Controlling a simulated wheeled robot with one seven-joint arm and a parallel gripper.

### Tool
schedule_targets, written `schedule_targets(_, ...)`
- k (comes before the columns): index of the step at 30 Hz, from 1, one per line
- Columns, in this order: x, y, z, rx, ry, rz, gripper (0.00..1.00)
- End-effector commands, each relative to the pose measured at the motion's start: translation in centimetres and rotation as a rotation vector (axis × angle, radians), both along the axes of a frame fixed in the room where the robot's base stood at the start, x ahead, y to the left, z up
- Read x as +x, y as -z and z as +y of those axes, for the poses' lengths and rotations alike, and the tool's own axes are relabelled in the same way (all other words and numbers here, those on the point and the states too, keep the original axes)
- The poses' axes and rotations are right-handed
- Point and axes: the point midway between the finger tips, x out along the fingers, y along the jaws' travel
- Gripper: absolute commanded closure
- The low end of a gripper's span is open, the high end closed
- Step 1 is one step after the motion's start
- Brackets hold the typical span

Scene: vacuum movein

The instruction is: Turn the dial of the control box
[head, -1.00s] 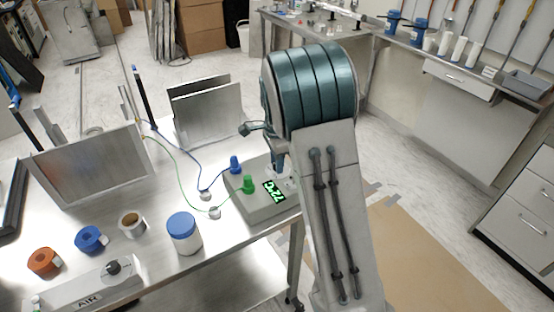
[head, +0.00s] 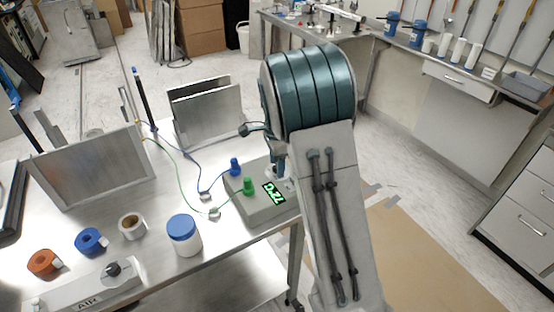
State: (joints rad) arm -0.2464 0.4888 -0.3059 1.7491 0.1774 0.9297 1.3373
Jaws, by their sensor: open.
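The control box (head: 262,212) is a grey box near the right edge of the steel table. It has a lit green display (head: 274,192) reading about 72°C, and a blue plug (head: 235,167) and a green plug (head: 249,186) on top. My arm reaches down over the far right part of the box. My gripper (head: 281,170) shows only in small part beside my arm, low at the top of the box; it is open. The dial is not clearly visible; my arm and gripper cover that part of the box. I cannot tell whether the fingers touch it.
Thin cables run from the plugs to small clips on the table (head: 150,240). A blue-lidded jar (head: 185,238), tape rolls (head: 91,240), an AIR box with a black knob (head: 90,288) and upright metal plates (head: 92,168) stand left of the box.

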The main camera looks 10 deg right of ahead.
Motion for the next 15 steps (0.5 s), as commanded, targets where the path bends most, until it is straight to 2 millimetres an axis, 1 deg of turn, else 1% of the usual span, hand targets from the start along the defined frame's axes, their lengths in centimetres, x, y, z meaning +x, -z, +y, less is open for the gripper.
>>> schedule_targets(2, 0.0, -0.3, 0.0, 0.0, -0.001, -0.002, 0.51)
schedule_targets(5, 0.1, -1.4, 0.0, 0.0, -0.001, -0.003, 0.51)
schedule_targets(8, 0.1, -3.2, 0.0, 0.001, -0.001, -0.006, 0.51)
schedule_targets(15, 0.1, -8.9, 0.0, 0.001, -0.001, -0.006, 0.51)
